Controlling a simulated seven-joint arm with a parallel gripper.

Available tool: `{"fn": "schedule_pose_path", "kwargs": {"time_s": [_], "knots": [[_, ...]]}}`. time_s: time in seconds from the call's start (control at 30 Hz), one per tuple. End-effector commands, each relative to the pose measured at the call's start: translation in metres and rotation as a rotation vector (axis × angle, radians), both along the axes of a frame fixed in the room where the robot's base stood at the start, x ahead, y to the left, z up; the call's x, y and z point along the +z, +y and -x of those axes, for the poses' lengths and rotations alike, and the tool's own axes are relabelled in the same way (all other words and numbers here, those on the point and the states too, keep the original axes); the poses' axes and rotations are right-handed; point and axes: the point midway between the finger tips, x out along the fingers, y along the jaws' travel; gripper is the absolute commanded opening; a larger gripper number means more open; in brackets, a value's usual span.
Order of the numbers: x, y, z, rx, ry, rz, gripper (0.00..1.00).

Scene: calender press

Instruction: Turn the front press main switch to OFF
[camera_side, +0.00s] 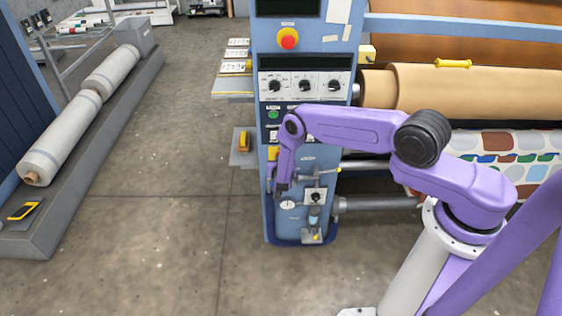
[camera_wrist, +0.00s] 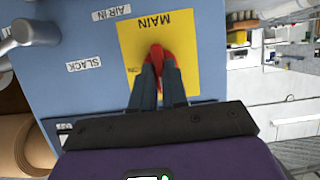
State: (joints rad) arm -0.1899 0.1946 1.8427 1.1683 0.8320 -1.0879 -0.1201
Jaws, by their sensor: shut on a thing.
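The main switch is a red handle (camera_wrist: 157,53) on a yellow plate (camera_wrist: 190,75) in the wrist view. The plate's word MAIN reads upside down there. A small, partly hidden mark shows at the plate's left, beside my fingers. The handle stands roughly upright in that picture. My gripper (camera_wrist: 159,70) is shut on the red handle, its two dark fingers on either side of it. In the side view a yellow patch (camera_side: 272,153) shows on the front of the blue press column (camera_side: 262,45), beside my wrist. My wrist hides the handle there.
A red mushroom button (camera_side: 288,39) and a row of black knobs (camera_side: 305,85) sit higher on the column. A valve and gauge (camera_side: 288,205) sit below my wrist. Rollers (camera_side: 440,90) extend to the right.

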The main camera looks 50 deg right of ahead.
Motion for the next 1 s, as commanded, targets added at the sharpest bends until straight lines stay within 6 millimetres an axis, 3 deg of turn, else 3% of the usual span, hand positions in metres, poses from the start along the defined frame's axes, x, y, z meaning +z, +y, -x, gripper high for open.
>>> {"fn": "schedule_pose_path", "kwargs": {"time_s": [0.03,0.1,0.57,1.0], "knots": [[0.000,0.000,0.000,0.002,0.002,0.003,0.20],[0.000,0.000,0.000,0.002,0.002,0.002,0.39],[0.003,0.006,0.005,0.003,0.001,0.001,0.39],[0.028,0.049,0.047,0.006,0.004,0.001,0.39]]}}
